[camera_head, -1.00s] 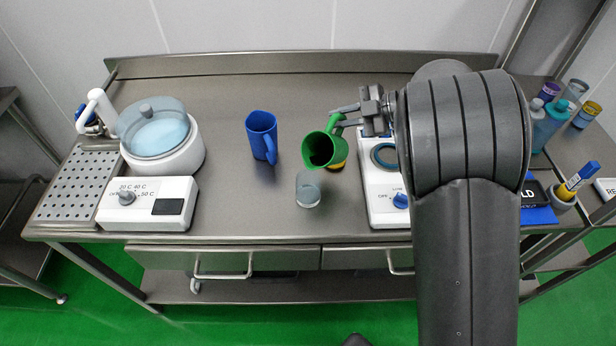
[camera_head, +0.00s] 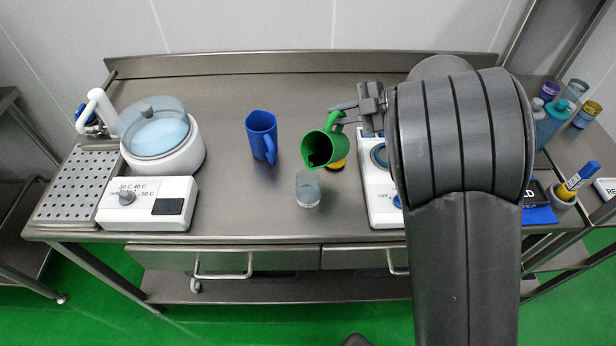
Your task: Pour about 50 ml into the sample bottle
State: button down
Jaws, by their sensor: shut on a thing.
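My gripper (camera_head: 342,110) is shut on the handle of a green jug (camera_head: 335,146). The jug is tilted to the left and down, its dark opening facing me. Its lip is just above and slightly right of the mouth of a clear glass bottle (camera_head: 308,191) standing upright on the steel bench. I take this bottle to be the sample bottle. I cannot tell its fill level, and no clear stream shows between jug and bottle. A yellow and dark round thing (camera_head: 338,164) shows partly behind the jug.
A blue jug (camera_head: 262,137) stands left of the bottle. A white heated bath with a lid (camera_head: 160,140) and its control box (camera_head: 148,203) are at the left. A white device with a knob (camera_head: 380,190) stands close right, partly hidden by my arm. The bench front (camera_head: 250,225) is clear.

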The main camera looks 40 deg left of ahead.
jog(key=shift+r, duration=0.3)
jog(key=shift+w+r, duration=0.1)
jog(key=shift+w, duration=0.3)
dwell(0.4)
jog(key=shift+s+r+n+t, duration=0.25)
jog(key=shift+r+n+t, duration=0.05)
jog(key=shift+r+n, duration=0.1)
dwell(2.7)
jog(key=w+f+m+g, duration=0.2)
jog(key=f, duration=0.1)
jog(key=shift+w+f, duration=0.2)
jog(key=shift+f, duration=0.1)
jog(key=shift+w+a+f+m+g+y, duration=0.15)
jog(key=shift+w+f+m+g+y, duration=0.15)
jog(key=shift+w+f+m+g, duration=0.35)
dwell(0.6)
